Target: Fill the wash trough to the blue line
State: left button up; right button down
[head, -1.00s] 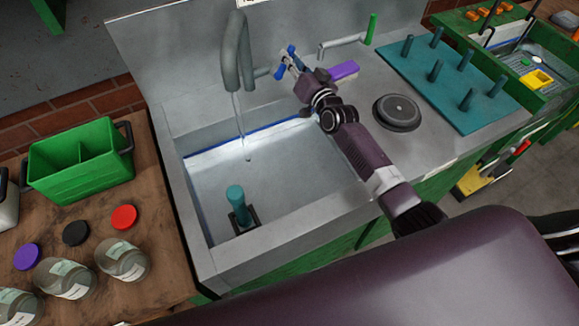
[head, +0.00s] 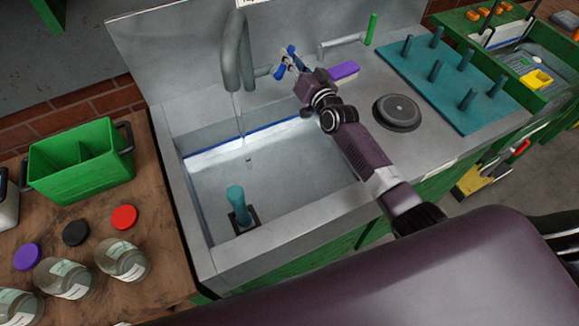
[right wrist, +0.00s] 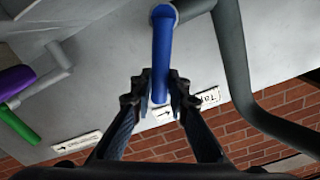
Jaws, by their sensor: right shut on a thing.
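The steel wash trough (head: 285,237) has a blue line (head: 215,148) along its inner back wall. Water (head: 290,175) lies in it, its surface below the line at the back; the exact gap is hard to judge. A thin stream (head: 240,122) falls from the grey spout (head: 232,60). A teal upright plug (head: 236,197) stands in the trough. My right gripper (head: 291,62) is at the blue tap lever (right wrist: 162,55) beside the spout. In the right wrist view its fingers (right wrist: 160,95) are shut on the lever's end. My left gripper is out of view.
A purple lever (head: 343,70) and a green lever (head: 371,28) lie right of the blue one. A round dark disc (head: 397,112) and a teal peg board (head: 450,80) are further right. A green caddy (head: 80,160), jars and lids stand on the left wooden table.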

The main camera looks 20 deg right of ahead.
jog(key=shift+a+f, duration=0.1)
jog(key=a+n+p, duration=0.1)
jog(key=n+p, duration=0.1)
jog(key=n, duration=0.1)
jog(key=shift+s+a+r, duration=0.15)
jog(key=shift+a+r, duration=0.15)
jog(key=shift+a, duration=0.05)
jog(key=a+n, duration=0.1)
jog(key=n+p, duration=0.1)
jog(key=shift+s+a+n+p, duration=0.1)
jog(key=shift+a+n+p, duration=0.2)
jog(key=shift+a+n, duration=0.1)
jog(key=c, duration=1.6)
grip_release()
jog(key=shift+r, duration=0.15)
